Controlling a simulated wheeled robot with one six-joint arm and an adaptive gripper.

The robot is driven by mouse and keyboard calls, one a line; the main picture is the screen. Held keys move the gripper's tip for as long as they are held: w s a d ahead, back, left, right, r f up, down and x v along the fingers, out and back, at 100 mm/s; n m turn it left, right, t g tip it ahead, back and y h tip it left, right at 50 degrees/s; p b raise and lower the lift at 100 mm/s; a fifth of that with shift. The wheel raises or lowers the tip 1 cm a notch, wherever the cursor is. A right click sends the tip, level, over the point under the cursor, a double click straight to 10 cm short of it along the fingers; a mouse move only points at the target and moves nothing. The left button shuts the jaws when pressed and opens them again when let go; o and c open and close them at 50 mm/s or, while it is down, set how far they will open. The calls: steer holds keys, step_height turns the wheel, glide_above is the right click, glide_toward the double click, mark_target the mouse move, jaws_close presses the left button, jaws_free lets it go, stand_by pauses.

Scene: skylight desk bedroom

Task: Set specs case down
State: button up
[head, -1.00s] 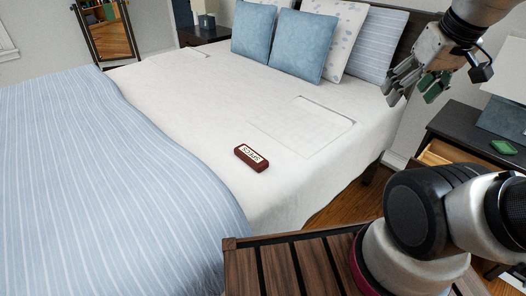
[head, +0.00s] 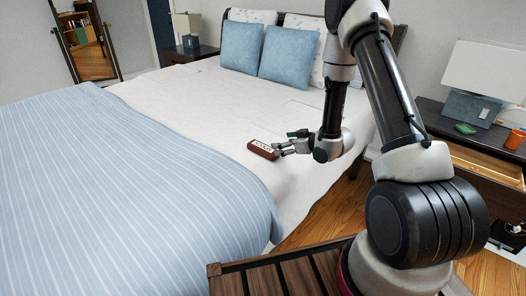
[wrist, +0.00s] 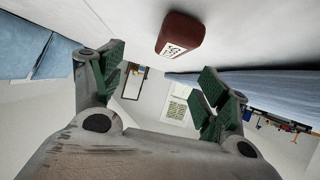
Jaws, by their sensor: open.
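The specs case is a dark red-brown box with a pale lettered label (head: 262,149). It lies on the white bed sheet (head: 215,110), right of the striped blanket. My gripper (head: 283,148) is low over the bed at the right end of the case, its green-padded fingers spread. In the wrist view the case (wrist: 182,38) lies beyond the fingertips, not between the pads of my open gripper (wrist: 162,74). Whether a fingertip touches it I cannot tell.
The blue striped blanket (head: 120,180) covers the left of the bed. Blue pillows (head: 288,55) stand at the headboard. A dark nightstand at right bears a green item (head: 465,129), an orange cup (head: 515,139) and a lamp (head: 485,75). Bare sheet surrounds the case.

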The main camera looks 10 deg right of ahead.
mark_target(266, 148)
steer(key=shift+s+a+f+y, duration=0.2)
steer(key=shift+a+f, duration=0.15)
steer(key=shift+f, duration=0.2)
steer(key=shift+s+a+f+y, duration=0.2)
steer(key=shift+a+f, duration=0.1)
steer(key=shift+f, duration=0.25)
steer(key=x, duration=0.7)
steer(key=shift+w+a, duration=0.1)
steer(key=shift+w, duration=0.3)
steer(key=c, duration=1.2)
steer(key=shift+r, duration=0.1)
